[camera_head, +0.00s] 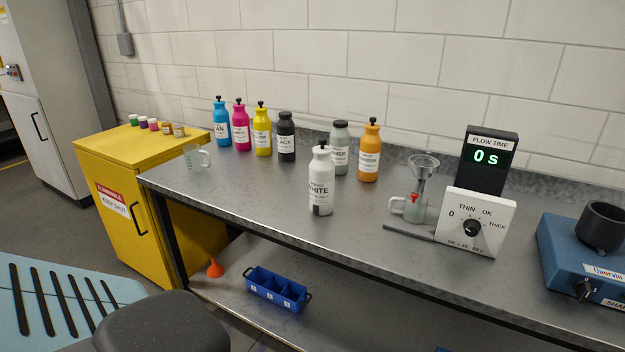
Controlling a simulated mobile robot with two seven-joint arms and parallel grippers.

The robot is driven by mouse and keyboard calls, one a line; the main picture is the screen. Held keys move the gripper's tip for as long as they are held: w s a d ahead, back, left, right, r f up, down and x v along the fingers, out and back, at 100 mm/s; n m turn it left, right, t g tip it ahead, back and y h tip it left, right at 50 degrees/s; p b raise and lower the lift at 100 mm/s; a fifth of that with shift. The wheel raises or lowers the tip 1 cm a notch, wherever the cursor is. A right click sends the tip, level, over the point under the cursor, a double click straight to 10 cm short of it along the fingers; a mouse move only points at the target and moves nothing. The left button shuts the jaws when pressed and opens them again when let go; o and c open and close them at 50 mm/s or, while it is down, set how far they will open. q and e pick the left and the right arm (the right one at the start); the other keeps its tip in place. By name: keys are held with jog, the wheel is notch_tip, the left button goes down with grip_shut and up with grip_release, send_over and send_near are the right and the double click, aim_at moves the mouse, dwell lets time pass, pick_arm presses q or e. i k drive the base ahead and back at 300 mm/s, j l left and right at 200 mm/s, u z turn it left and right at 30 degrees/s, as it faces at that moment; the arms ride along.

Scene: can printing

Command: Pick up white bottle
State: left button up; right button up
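The white bottle (321,184) stands upright near the middle of the grey metal bench (265,197). It has a black cap and a label reading "WHITE". It stands apart from the other bottles and closer to the bench's front edge. Nothing is touching it. Neither of my grippers is in view.
Several coloured bottles, including a black one (286,140) and an orange one (368,153), stand behind it. A clear jug (194,158) is at the left. A funnel stand with a flow timer (486,158) is to the right. A blue machine (575,262) is at far right.

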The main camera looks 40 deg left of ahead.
aim_at(322, 168)
jog(key=j, duration=1.65)
